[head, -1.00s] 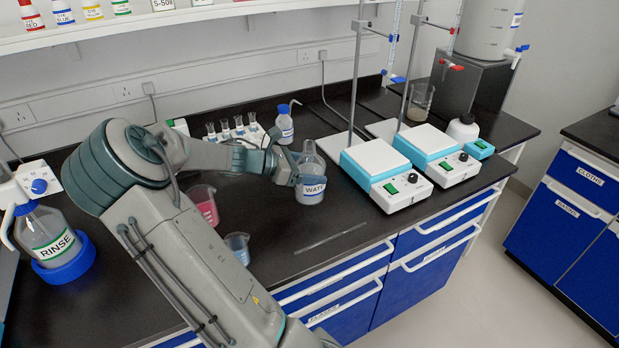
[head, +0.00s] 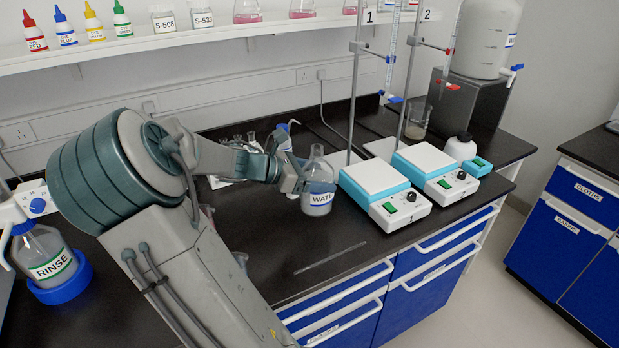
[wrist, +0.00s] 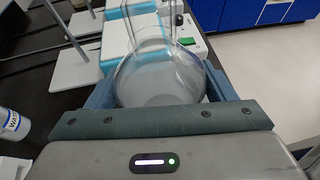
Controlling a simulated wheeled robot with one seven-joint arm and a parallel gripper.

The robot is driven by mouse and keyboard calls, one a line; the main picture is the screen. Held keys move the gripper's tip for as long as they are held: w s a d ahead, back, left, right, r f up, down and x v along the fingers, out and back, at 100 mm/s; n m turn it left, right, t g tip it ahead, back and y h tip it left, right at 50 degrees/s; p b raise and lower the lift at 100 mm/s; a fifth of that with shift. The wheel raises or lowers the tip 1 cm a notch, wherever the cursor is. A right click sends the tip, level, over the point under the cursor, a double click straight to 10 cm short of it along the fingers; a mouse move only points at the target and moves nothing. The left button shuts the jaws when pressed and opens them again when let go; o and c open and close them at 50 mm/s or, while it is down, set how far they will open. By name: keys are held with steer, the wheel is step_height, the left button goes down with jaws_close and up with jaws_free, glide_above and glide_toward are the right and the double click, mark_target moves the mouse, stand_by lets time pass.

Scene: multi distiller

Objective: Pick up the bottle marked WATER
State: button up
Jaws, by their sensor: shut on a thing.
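In the wrist view the bottle (wrist: 160,72) fills the space between the two blue-grey fingers. In the head view the bottle's base is close to the bench top; I cannot tell whether it touches. The bottle's left edge is partly hidden by my gripper.
Two hotplates (head: 374,179) with stands are just right of the bottle. A glass rod (head: 331,258) lies in front. A RINSE bottle (head: 44,256) stands far left.

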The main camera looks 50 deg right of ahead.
steer(key=s+a+r+p, duration=0.1)
steer(key=s+a+r, duration=0.1)
steer(key=s+r, duration=0.2)
steer(key=s, duration=0.2)
steer(key=shift+s+a+r, duration=0.15)
steer(key=shift+s+r, duration=0.05)
steer(key=shift+s, duration=0.2)
